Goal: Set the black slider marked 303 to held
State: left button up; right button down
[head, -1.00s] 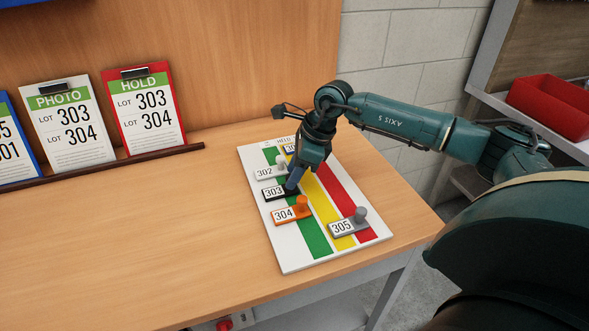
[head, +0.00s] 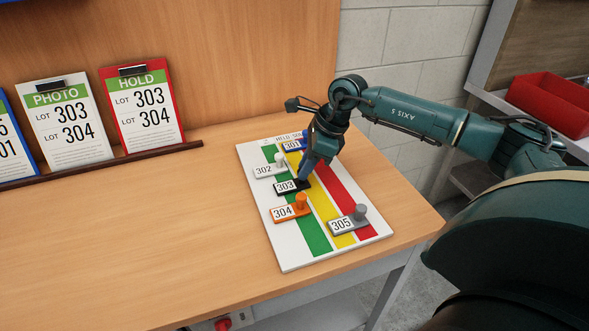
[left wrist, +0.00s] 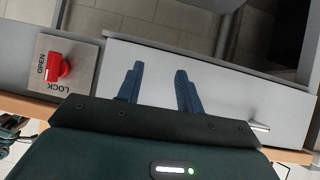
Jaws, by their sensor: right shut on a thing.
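The black slider marked 303 (head: 286,187) lies on a white board (head: 290,264) with green, yellow and red stripes. Its label is over the green stripe, and its knob end is near the border of green and yellow. My right gripper (head: 304,179) is shut on the slider's knob, which its fingers hide. The left gripper (left wrist: 158,88) shows in the left wrist view, its two blue fingers apart with nothing between them.
Blue slider 301 (head: 292,146) and white slider 302 (head: 265,171) are above 303; orange 304 (head: 301,201) and grey 305 (head: 360,213) are below. The left wrist view shows a red lock knob (left wrist: 57,67) and a pale drawer front (left wrist: 235,100).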

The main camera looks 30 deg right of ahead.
jog(key=shift+s+d+f, duration=0.1)
jog(key=shift+s+d, duration=0.1)
jog(key=shift+d, duration=0.85)
jog(key=c, duration=1.3)
grip_release()
jog(key=shift+a, duration=0.1)
pick_arm(q)
jog(key=shift+d+r, duration=0.15)
pick_arm(e)
jog(key=shift+o, duration=0.2)
pick_arm(q)
jog(key=shift+w+d+t+b, duration=0.15)
jog(key=shift+d+t+b, duration=0.15)
jog(key=shift+b, duration=0.4)
pick_arm(e)
jog(key=v, duration=1.3)
